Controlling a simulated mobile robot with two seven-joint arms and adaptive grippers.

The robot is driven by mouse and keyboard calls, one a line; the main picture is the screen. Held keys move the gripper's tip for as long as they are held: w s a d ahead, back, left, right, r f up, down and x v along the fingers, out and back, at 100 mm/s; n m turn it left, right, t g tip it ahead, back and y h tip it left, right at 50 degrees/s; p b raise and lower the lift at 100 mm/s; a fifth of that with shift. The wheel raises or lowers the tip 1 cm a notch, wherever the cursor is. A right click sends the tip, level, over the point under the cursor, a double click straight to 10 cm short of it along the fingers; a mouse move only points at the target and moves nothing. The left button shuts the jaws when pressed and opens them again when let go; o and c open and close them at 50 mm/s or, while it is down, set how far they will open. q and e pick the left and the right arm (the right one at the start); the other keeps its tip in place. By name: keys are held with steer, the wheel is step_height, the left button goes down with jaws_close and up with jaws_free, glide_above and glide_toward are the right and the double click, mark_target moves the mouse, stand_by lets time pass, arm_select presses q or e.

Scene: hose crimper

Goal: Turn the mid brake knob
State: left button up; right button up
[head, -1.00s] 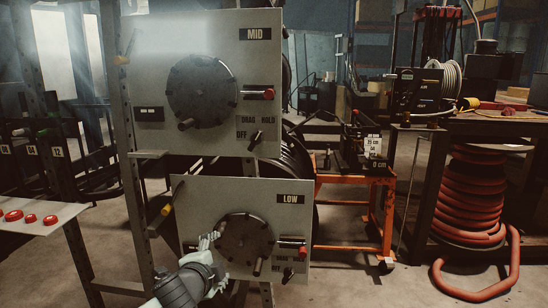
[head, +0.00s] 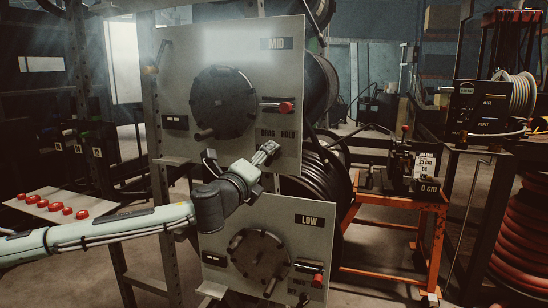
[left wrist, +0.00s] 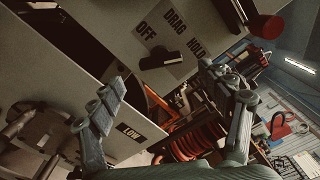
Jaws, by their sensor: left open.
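The MID panel (head: 290,100) stands upright, with a large dark round disc (head: 222,102) and a red-tipped lever (head: 285,107). The mid brake knob (left wrist: 170,57) is a small black bar handle, seen in the left wrist view among the labels OFF, DRAG and HOLD. In the head view my left gripper (head: 266,153) is at the lower right of the MID panel and covers the knob. In the left wrist view my left gripper (left wrist: 170,112) is open and empty, its fingers apart, with the knob beyond and above the gap. My right gripper is not in view.
The LOW panel (head: 312,240) with its disc (head: 259,256) and red-tipped lever (head: 317,281) stands just below my left arm. An orange cart (head: 395,235) is to the right. Red buttons (head: 56,206) sit on a ledge at left.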

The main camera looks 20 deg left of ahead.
mark_target(271, 157)
arm_select(q)
steer(key=w, duration=0.5)
steer(key=shift+w+d, duration=0.1)
steer(key=shift+w, duration=0.3)
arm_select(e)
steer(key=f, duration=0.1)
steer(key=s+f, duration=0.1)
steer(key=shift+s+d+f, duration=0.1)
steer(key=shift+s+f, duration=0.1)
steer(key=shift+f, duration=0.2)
arm_select(q)
steer(key=shift+c, duration=0.8)
steer(key=c, duration=1)
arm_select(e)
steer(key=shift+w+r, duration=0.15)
